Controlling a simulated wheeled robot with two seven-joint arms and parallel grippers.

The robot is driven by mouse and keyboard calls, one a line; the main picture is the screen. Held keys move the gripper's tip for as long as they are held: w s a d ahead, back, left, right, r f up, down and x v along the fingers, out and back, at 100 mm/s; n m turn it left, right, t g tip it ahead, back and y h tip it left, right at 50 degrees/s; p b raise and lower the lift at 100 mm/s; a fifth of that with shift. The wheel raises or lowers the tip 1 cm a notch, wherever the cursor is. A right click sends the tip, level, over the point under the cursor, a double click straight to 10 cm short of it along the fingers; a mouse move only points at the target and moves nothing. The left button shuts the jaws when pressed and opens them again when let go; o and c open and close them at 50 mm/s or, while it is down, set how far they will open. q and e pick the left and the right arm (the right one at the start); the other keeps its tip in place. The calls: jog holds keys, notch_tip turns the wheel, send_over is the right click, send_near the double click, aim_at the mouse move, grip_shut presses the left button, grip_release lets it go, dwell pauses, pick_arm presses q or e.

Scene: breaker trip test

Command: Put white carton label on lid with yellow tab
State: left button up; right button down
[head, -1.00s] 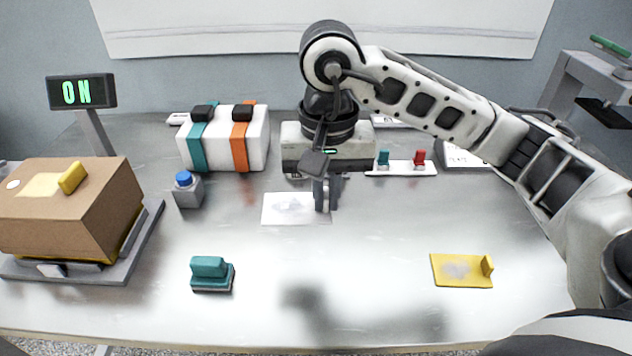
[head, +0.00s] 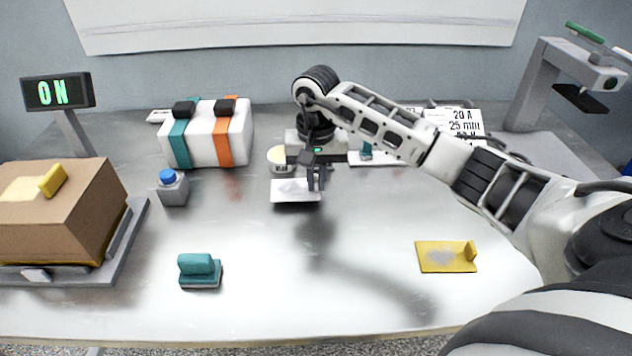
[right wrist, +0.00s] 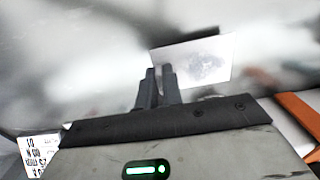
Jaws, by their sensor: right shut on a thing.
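The white carton label (head: 290,190), a flat sheet with a grey smudge, is in the middle of the head view. My right gripper (head: 316,186) is shut on it at its right edge. In the right wrist view the label (right wrist: 200,62) lies just beyond the closed fingers (right wrist: 160,88); it appears a little above the table. The brown carton (head: 50,225) stands at the left on a grey scale-like base (head: 125,235). Its top, the lid, carries a yellow tab (head: 53,180) and a pale yellow patch (head: 22,190). My left gripper is out of view.
A teal block (head: 200,270) lies front left, a yellow plate with an upright tab (head: 446,257) front right. A round tub (head: 280,160) stands behind the label. The front middle table is clear.

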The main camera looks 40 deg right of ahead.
jog(key=shift+f, duration=1)
jog(key=c, duration=1.5)
grip_release()
jog(key=shift+c, duration=0.2)
notch_tip(320, 180, up, 12)
jog(key=shift+f+b, duration=0.25)
jog(key=shift+b, duration=0.1)
jog(key=shift+o, duration=0.5)
jog(key=shift+r, duration=0.35)
notch_tip(320, 180, up, 3)
jog(key=p, duration=0.1)
send_near(295, 184)
jog(key=s+d+f, duration=0.2)
jog(key=s, duration=0.1)
jog(key=shift+f, duration=0.35)
jog(key=shift+f+p, duration=0.45)
jog(key=shift+f, duration=2.55)
